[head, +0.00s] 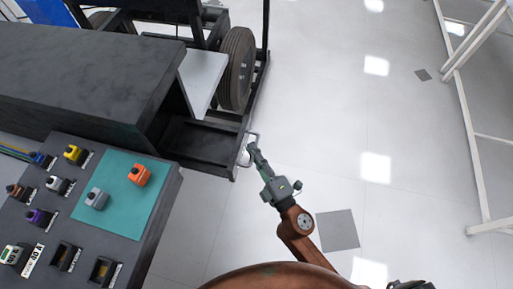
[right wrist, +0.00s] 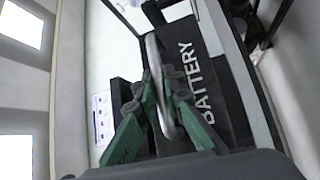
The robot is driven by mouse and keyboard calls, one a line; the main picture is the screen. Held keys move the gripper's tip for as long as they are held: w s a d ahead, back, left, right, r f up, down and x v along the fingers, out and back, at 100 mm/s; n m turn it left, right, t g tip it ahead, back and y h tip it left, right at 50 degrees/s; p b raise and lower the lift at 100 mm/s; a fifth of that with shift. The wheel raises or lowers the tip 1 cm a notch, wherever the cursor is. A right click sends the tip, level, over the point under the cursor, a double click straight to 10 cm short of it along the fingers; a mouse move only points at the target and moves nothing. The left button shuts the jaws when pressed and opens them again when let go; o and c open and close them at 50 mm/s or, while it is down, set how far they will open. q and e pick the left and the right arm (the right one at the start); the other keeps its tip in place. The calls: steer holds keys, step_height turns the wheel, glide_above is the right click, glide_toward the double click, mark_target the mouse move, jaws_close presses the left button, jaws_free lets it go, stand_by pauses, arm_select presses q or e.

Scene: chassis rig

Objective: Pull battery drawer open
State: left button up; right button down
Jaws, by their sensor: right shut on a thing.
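The battery drawer (head: 203,143) is a black tray jutting out to the right from beside the dark cabinet. Its metal handle (head: 246,158) sticks out at the right end. In the right wrist view, the dark surface with the white word BATTERY (right wrist: 198,85) lies just behind the curved silver handle (right wrist: 158,75). My right gripper (head: 251,146) is shut on the handle, with its green fingers (right wrist: 166,90) on both sides of the bar. The fingers hide part of the handle. My left gripper is not in view.
A dark panel (head: 30,230) at the left carries a teal mat (head: 125,212) and several coloured connector blocks. A wheel (head: 237,70) and black frame stand behind the drawer. White rails (head: 470,120) run along the right. The floor (head: 330,110) right of the drawer is clear.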

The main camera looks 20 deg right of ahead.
steer(key=shift+a+f, duration=0.1)
steer(key=c, duration=2)
jaws_free()
steer(key=shift+s, duration=0.1)
steer(key=shift+v, duration=3.75)
